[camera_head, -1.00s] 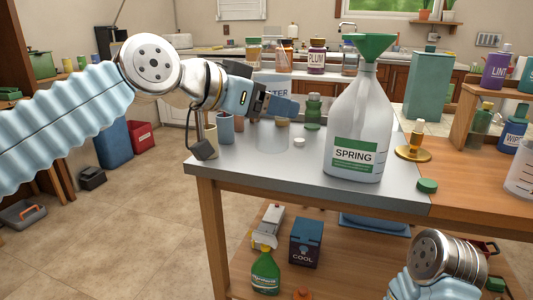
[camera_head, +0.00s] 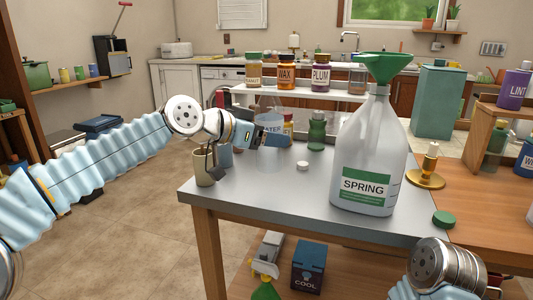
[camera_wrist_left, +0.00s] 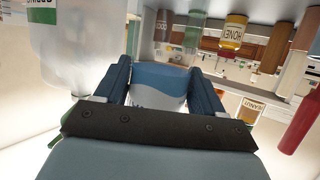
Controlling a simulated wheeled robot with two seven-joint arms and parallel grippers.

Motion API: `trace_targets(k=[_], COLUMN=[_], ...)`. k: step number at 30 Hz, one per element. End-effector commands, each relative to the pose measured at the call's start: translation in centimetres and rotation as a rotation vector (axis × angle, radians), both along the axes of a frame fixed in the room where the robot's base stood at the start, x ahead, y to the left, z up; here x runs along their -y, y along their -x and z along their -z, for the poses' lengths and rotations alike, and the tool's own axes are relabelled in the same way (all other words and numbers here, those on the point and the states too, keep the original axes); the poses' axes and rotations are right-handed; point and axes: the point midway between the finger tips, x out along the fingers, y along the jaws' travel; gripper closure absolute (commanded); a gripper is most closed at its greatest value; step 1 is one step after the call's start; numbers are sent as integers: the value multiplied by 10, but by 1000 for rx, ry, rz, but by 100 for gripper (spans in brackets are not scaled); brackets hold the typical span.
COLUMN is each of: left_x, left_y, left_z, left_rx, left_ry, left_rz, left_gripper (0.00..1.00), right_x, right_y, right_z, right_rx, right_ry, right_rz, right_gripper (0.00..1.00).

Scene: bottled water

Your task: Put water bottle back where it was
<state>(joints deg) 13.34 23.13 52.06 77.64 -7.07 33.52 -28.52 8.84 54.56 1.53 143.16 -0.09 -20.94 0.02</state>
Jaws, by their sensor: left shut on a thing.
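The water bottle (camera_head: 268,159) is clear with a blue and white label, and looks upright over the left part of the grey table top. My left gripper (camera_head: 283,140) is shut around its middle and covers part of the label. In the left wrist view the label of the water bottle (camera_wrist_left: 158,82) shows between the two fingers. I cannot tell whether its base touches the table. My right arm shows at the lower right, but its gripper is out of view.
A large SPRING jug (camera_head: 368,150) with a green funnel stands to the right. A beige cup (camera_head: 204,168) stands left of the bottle, at the table's edge. A honey jar (camera_head: 288,123) and green bottle (camera_head: 316,130) stand behind. A white cap (camera_head: 303,165) lies nearby.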

Motion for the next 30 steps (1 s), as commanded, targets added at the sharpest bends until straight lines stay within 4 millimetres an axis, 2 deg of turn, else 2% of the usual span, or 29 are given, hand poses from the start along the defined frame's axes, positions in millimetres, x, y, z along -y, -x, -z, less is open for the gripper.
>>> trace_targets(k=[3, 10, 16, 26, 27, 30], left_x=[0, -1, -2, -1, -1, -1], left_y=[-11, -22, -24, -24, -24, -24], left_z=[13, 27, 58, 62, 62, 61], left_rx=[-1, -2, -2, 0, 0, 0], left_ry=[2, 0, -1, 0, 0, 0], left_rz=[2, 1, 1, 0, 0, 0], left_gripper=[88, 88, 88, 88, 30, 15], right_x=[0, 0, 0, 1, 1, 1], right_y=[0, 0, 0, 0, 0, 0], right_z=[-1, -2, 0, 3, 3, 2], right_rx=[0, -1, 0, 0, 0, 0], right_ry=[0, -1, 0, 1, 1, 1], right_rz=[0, 0, 0, 1, 1, 1], right_gripper=[42, 42, 42, 42, 42, 42])
